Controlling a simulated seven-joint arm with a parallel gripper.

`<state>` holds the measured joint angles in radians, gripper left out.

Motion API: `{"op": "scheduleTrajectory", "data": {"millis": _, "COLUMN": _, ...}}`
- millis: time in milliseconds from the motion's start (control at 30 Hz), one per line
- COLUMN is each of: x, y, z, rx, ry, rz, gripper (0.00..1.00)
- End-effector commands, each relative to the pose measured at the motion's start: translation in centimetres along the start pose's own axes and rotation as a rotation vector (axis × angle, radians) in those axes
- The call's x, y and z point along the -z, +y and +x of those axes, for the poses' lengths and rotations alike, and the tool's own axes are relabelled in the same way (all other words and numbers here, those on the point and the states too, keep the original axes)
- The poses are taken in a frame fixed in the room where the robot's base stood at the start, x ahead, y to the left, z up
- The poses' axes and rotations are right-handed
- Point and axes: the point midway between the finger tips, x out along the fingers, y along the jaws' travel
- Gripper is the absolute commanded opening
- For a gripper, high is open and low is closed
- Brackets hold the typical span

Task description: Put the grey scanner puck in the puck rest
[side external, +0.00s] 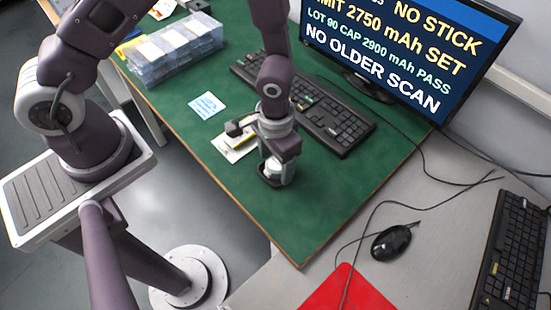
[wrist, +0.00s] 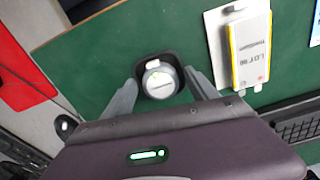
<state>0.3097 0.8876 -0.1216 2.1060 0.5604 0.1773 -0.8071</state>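The grey scanner puck (wrist: 159,79), a round disc with a pale top and a small green light, sits inside the dark puck rest (wrist: 155,57) on the green mat. In the side view the puck (side external: 273,168) shows low between my fingers, with the black rest (side external: 268,182) around its base. My gripper (wrist: 161,76) is straight above, one finger on each side of the puck. A narrow dark gap shows between the fingertips and the puck, so the fingers look open around it. Exact contact is hard to see.
A yellow-edged pouch cell (wrist: 249,50) on a white card lies close to the right of the rest in the wrist view. A black keyboard (side external: 318,115) and monitor (side external: 405,50) stand behind. A cell box (side external: 178,50) is at far left. The mat's front corner is clear.

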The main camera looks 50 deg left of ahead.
Motion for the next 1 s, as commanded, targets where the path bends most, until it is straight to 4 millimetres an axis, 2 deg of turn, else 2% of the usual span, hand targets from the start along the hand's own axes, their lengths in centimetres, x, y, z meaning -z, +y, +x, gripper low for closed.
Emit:
{"op": "scheduleTrajectory", "data": {"millis": 367, "x": 0.1, "y": 0.0, "z": -0.5, "rx": 0.000, "ry": 0.001, "rz": -0.001, "gripper": 0.70}}
{"op": "scheduleTrajectory", "data": {"millis": 467, "x": 0.1, "y": 0.0, "z": -2.1, "rx": -0.001, "ry": 0.004, "rz": -0.002, "gripper": 0.70}}
{"op": "scheduleTrajectory", "data": {"millis": 700, "x": 0.2, "y": 0.0, "z": -8.4, "rx": -0.002, "ry": 0.006, "rz": -0.003, "gripper": 0.70}}
{"op": "scheduleTrajectory", "data": {"millis": 800, "x": 0.1, "y": 0.0, "z": -10.5, "rx": -0.001, "ry": 0.005, "rz": -0.002, "gripper": 0.70}}
{"op": "scheduleTrajectory", "data": {"millis": 1000, "x": 0.0, "y": 0.0, "z": -12.3, "rx": 0.000, "ry": 0.001, "rz": -0.001, "gripper": 0.70}}
